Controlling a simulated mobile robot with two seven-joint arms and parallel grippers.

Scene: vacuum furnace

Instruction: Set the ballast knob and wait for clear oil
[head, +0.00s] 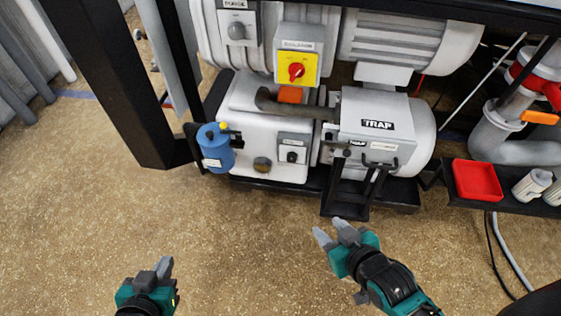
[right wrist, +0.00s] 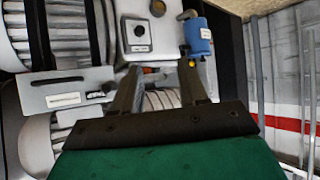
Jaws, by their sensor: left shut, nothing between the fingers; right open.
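A small grey panel with a dark round knob (head: 292,157), probably the ballast knob, is on the front of the white pump housing (head: 242,110); its label is too small to read. The knob also shows in the right wrist view (right wrist: 138,31). A round brownish port (head: 262,164), possibly the oil sight glass, sits left of it; I cannot judge the oil's clarity. My left gripper (head: 164,267) is shut and empty over the floor at lower left, apart from the pump. My right gripper (head: 332,231) is open and empty, below and in front of the trap; its fingers (right wrist: 158,82) show in the wrist view.
A grey TRAP box (head: 377,127) with a handle stands right of the panel. A blue canister (head: 215,148) hangs at the pump's left. A red switch on yellow (head: 297,68) is above. A red tray (head: 477,180) lies at right. Floor (head: 235,235) in front is clear.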

